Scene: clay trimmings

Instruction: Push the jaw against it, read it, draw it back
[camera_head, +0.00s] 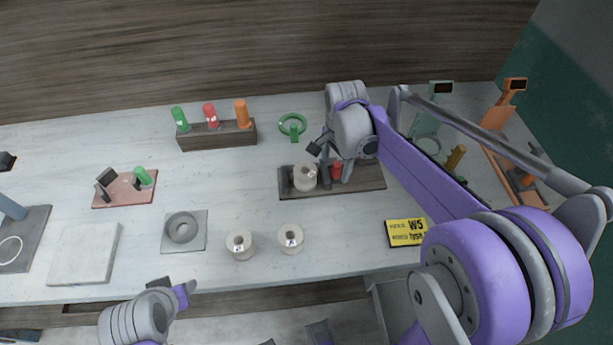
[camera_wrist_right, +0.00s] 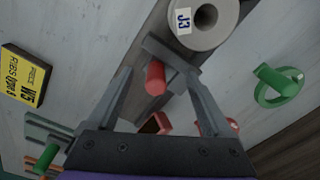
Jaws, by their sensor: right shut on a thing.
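A dark measuring base (camera_head: 370,182) lies at the middle of the bench. A pale spool (camera_head: 305,178) stands upright on its left part; in the right wrist view the spool (camera_wrist_right: 207,22) carries a label reading J3. Next to it is a grey jaw (camera_wrist_right: 165,52) with a red knob (camera_head: 337,172), which also shows in the wrist view (camera_wrist_right: 155,78). My right gripper (camera_wrist_right: 160,85) is shut on the red-knobbed jaw, with a finger on either side. The jaw appears close to the spool; contact is unclear. My left gripper (camera_head: 175,290) is low at the front edge, apart from everything; its opening is unclear.
Two loose spools (camera_head: 240,245) (camera_head: 290,239) stand near the front edge. A yellow W5 card (camera_head: 405,233) lies at right. A wooden rack (camera_head: 217,136) with coloured-handled tools and a green ring (camera_head: 292,125) are behind. Display stands (camera_head: 505,115) (camera_head: 430,115) are at far right.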

